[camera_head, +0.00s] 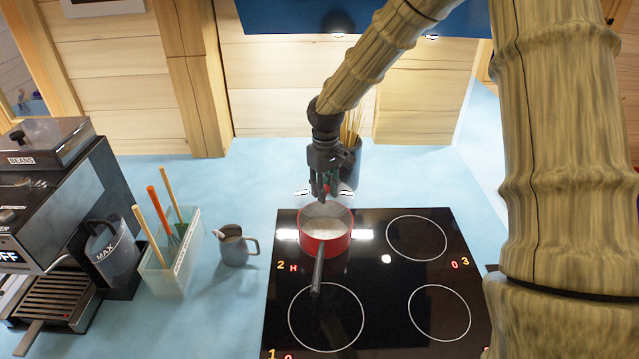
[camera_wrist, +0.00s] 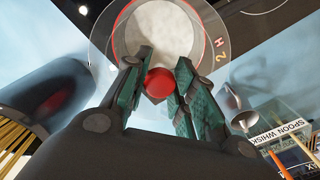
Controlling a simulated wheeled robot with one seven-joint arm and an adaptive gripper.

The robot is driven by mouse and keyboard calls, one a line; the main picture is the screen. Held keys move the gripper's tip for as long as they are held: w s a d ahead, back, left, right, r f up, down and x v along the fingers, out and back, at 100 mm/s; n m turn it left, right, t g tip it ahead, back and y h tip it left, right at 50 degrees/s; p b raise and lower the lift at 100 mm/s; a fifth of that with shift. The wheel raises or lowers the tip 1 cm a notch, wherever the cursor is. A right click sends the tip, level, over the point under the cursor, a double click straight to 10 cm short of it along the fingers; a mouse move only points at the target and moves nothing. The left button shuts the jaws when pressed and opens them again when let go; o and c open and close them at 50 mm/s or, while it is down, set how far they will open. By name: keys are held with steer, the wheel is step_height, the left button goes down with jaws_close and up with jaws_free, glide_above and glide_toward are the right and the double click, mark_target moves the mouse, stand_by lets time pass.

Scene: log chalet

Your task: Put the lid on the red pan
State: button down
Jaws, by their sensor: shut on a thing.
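The red pan (camera_head: 327,246) stands on the back left ring of the black hob, its dark handle pointing toward the front. It holds something whitish, also visible in the wrist view (camera_wrist: 163,28). My gripper (camera_head: 324,189) is at the pan's far side and above it. In the wrist view my gripper (camera_wrist: 160,88) is shut on the round red knob (camera_wrist: 160,82) of the clear glass lid. Through the glass I see the pan's contents and part of its red rim. The lid is faint in the head view; the exact gap to the pan cannot be told.
A dark pot of thin sticks (camera_head: 351,160) stands close behind my gripper. Left of the hob (camera_head: 375,280) are a grey mug (camera_head: 234,246), a clear utensil holder (camera_head: 170,262) and a coffee machine (camera_head: 60,220). The hob's other rings are empty.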

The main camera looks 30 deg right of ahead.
mark_target(326, 205)
steer(key=shift+s+d+r, duration=0.15)
steer(key=shift+s, duration=0.25)
steer(key=shift+w+f, duration=0.35)
steer(key=shift+w, duration=0.2)
steer(key=shift+s+d+f, duration=0.1)
steer(key=shift+s+f, duration=0.1)
steer(key=shift+s, duration=0.2)
steer(key=shift+s+f, duration=0.1)
steer(key=shift+f, duration=0.15)
steer(key=f, duration=0.1)
steer(key=f+b, duration=0.1)
steer(key=shift+w+f, duration=0.25)
steer(key=shift+f, duration=0.1)
steer(key=shift+s+f+b, duration=0.15)
steer(key=shift+f+b, duration=0.2)
steer(key=shift+f, duration=1.3)
steer(key=shift+f, duration=0.3)
